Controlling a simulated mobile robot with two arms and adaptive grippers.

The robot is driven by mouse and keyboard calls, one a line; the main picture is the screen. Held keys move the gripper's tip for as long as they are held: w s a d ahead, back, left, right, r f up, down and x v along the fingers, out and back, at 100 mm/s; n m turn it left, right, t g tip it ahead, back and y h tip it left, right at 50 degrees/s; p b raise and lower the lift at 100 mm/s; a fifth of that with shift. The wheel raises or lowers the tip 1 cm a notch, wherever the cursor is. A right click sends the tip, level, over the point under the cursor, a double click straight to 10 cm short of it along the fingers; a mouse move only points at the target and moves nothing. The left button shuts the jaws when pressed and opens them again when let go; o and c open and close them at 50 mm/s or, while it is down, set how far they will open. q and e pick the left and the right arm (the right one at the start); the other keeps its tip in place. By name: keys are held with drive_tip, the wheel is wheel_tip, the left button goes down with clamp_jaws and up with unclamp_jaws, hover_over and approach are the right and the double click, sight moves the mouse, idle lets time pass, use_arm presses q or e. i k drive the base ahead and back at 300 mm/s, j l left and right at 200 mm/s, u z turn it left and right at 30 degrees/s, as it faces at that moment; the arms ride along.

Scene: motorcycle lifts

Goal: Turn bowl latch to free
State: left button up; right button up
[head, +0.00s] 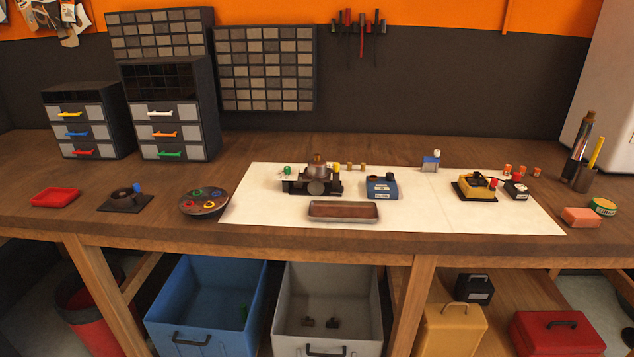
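A carburetor-like metal assembly (317,187) with a rounded body and a brass-coloured top sits in a dark holder on the white mat (400,216). A small green-topped part (287,171) is at its left side. Any bowl latch on the assembly is too small to make out, so I cannot tell its position. A shallow brown tray (343,211) lies just in front of the assembly. Neither of my grippers is in view.
A blue box (382,187) stands right of the assembly, and a yellow device (477,188) is farther right. A round dish with coloured rings (204,203) is left of the mat. Drawer cabinets (163,110) stand back left. The mat's middle right is clear.

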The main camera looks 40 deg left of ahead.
sight(335, 164)
drive_tip(key=i+j+u, duration=0.5)
drive_tip(key=i, duration=0.3)
drive_tip(key=j, duration=0.1)
